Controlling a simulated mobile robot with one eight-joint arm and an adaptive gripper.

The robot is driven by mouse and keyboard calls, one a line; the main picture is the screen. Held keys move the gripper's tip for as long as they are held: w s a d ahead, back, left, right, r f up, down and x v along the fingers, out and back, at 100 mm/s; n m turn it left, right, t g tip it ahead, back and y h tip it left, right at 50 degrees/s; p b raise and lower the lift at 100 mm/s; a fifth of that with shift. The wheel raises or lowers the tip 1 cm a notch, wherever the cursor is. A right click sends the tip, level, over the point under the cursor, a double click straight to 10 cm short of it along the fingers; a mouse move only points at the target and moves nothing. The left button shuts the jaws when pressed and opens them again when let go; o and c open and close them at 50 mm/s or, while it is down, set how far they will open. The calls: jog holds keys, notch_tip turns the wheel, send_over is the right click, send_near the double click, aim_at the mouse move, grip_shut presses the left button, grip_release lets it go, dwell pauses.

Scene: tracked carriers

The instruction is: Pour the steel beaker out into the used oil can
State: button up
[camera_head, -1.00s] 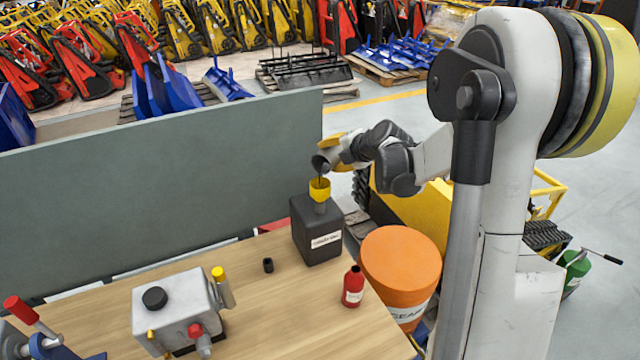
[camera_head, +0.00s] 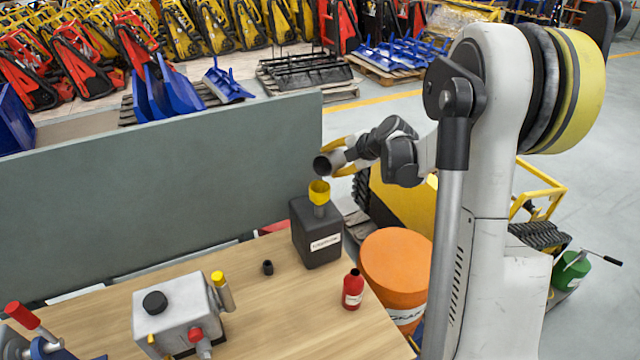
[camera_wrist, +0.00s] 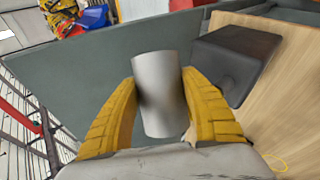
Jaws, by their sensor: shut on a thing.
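The steel beaker (camera_head: 328,163) is held in my gripper (camera_head: 343,156) above the yellow funnel, lying nearly on its side with its dark mouth toward the left. No liquid shows leaving it. In the wrist view the beaker (camera_wrist: 158,95) is between the yellow fingers of my gripper (camera_wrist: 160,98), which are shut on it. The used oil can (camera_head: 317,240) is a dark grey block-shaped can with a white label on the table. A yellow funnel (camera_head: 319,192) stands in its neck. The can also shows in the wrist view (camera_wrist: 235,60). The inside of the beaker is too dark to read.
A small black cap (camera_head: 267,267) and a red bottle (camera_head: 353,289) stand on the wooden table (camera_head: 270,320). A grey metal unit (camera_head: 180,310) is at the front left. An orange drum (camera_head: 397,262) stands beyond the table's right edge. A grey panel (camera_head: 160,190) runs behind.

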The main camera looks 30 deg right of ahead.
jog(key=shift+s+a+r, duration=0.15)
jog(key=shift+a, duration=0.05)
jog(key=shift+d+r+m+g+y, duration=0.15)
jog(key=shift+r+m+g+y, duration=0.15)
jog(key=shift+m+g+y, duration=0.5)
jog(key=shift+f+y+b, duration=0.35)
jog(key=shift+f+y, duration=0.1)
jog(key=shift+y, duration=0.15)
jog(key=shift+m+g+y+b, duration=0.35)
jog(key=shift+m+g+y, duration=0.15)
jog(key=shift+m+y, duration=0.1)
jog(key=shift+w+d+m+y+b, duration=0.2)
jog(key=shift+m+y+b, duration=0.1)
jog(key=shift+y, duration=0.2)
notch_tip(320, 180, down, 7)
jog(key=w+d+m+g+y+b, duration=0.2)
jog(key=m+y+b, duration=0.1)
jog(key=b, duration=0.4)
jog(key=shift+d+y+b, duration=0.25)
jog(key=shift+y+b, duration=0.1)
jog(key=shift+y, duration=0.35)
